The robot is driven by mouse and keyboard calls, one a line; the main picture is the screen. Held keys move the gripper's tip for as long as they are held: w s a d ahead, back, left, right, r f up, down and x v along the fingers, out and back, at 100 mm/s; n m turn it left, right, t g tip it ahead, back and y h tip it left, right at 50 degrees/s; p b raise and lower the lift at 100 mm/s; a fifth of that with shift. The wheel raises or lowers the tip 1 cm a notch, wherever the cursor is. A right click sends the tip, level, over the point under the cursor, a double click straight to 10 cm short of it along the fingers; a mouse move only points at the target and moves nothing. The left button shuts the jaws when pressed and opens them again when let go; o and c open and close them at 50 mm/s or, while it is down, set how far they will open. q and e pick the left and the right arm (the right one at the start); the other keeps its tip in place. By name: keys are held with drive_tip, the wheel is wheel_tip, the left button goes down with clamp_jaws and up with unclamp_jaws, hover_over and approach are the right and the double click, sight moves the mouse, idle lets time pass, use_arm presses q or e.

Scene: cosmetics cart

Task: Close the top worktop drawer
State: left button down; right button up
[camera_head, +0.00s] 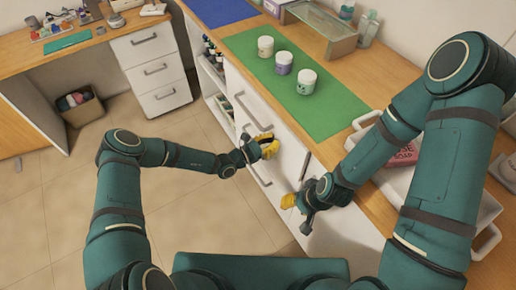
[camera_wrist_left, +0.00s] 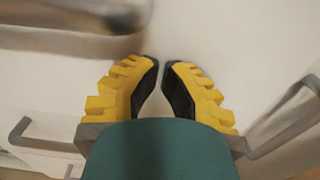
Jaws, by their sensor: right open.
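The top worktop drawer (camera_head: 283,128) has a white front with a grey bar handle (camera_head: 253,113), just below the worktop edge beside the green mat. I cannot tell how far it stands out. My left gripper (camera_head: 268,147) is at the drawer fronts, below and right of that handle. In the left wrist view, its yellow fingers (camera_wrist_left: 160,66) point at a plain white surface, with a narrow empty gap between their tips; contact cannot be told. A blurred grey bar (camera_wrist_left: 75,38) shows at upper left there. My right gripper (camera_head: 297,203) is open and empty, lower right in front of the cabinet.
Three white jars (camera_head: 283,63) stand on the green mat (camera_head: 325,112). A glass-topped box (camera_head: 320,27) is behind. A white tray (camera_head: 480,208) with a pink item lies at right, near my right arm. Another drawer unit (camera_head: 152,65) stands at left. Tiled floor (camera_head: 215,210) is free between.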

use_arm(q)
drive_tip(key=shift+x, duration=1.15)
drive_tip(key=shift+d+r, duration=0.1)
drive_tip(key=shift+r, duration=0.05)
